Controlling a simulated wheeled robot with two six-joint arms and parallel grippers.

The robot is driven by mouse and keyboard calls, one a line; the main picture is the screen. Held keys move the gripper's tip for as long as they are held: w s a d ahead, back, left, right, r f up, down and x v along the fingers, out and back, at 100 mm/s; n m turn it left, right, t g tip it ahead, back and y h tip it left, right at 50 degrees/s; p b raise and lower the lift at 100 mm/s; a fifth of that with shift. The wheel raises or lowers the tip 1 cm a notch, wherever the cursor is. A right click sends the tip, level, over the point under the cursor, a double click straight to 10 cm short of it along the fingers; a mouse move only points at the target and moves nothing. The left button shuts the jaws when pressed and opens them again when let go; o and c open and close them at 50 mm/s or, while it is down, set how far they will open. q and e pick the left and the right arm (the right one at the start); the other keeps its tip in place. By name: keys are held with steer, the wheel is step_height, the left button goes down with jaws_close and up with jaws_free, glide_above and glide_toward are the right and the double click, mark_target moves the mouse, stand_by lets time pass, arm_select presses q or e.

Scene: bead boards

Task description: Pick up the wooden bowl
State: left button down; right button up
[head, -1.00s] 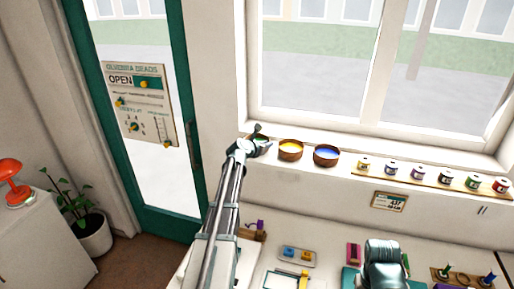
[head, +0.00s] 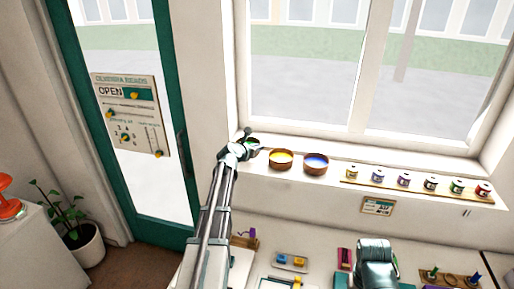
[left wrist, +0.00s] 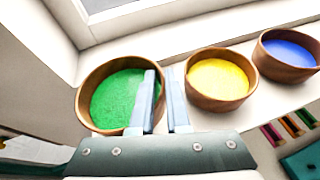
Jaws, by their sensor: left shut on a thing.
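Three wooden bowls sit in a row by the window. The bowl with green beads (left wrist: 92,118) is at left in the left wrist view and mostly hidden by my gripper in the head view. My left gripper (left wrist: 160,76) is shut on its right wall, one finger inside over the green and one outside. I cannot tell whether this bowl touches the sill. The yellow bowl (head: 281,166) and the blue bowl (head: 315,168) stand to its right; they also show in the left wrist view, yellow (left wrist: 216,100) and blue (left wrist: 283,70).
The window sill (head: 330,182) carries a board with several small jars (head: 404,180) on the right. A table below holds a small tray (head: 290,262) and tools. A green-framed door with a sign (head: 128,100) and a potted plant (head: 70,220) are at left.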

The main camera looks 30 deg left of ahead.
arm_select(q)
steer(key=s+d+r+p, duration=0.1)
steer(key=s+d, duration=0.9)
steer(key=d, duration=0.2)
arm_select(e)
steer(key=shift+r, duration=0.55)
